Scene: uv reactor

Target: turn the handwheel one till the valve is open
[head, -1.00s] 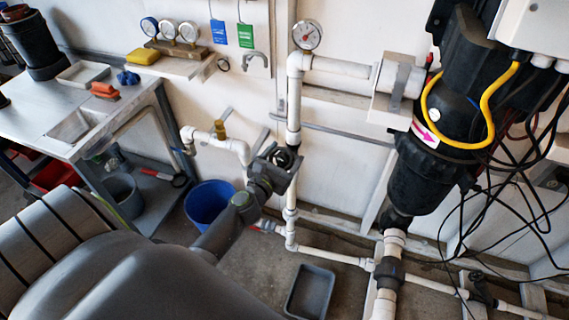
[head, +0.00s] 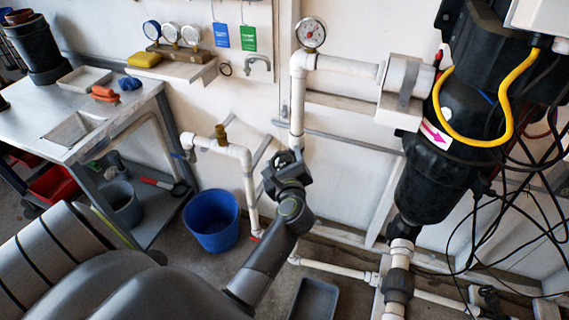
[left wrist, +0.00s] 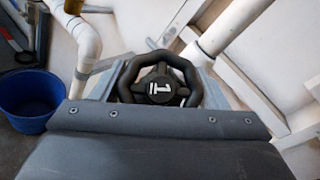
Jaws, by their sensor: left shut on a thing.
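The handwheel one is a black wheel with a white "1" on its hub (left wrist: 160,88), in the middle of the left wrist view, just beyond my gripper. In the head view its dark rim (head: 286,157) shows at the white vertical pipe (head: 298,105). My left gripper (head: 284,172) is at the wheel and shut on it. The jaws hide much of the wheel in the head view, and their contact points are hidden in the wrist view. The valve body behind the wheel is mostly hidden. My right gripper is not in view.
A blue bucket (head: 212,222) stands on the floor left of my forearm. A grey tray (head: 314,300) lies on the floor to the right. A black reactor body (head: 430,185) with loose cables is at the right. A pressure gauge (head: 311,33) tops the pipe.

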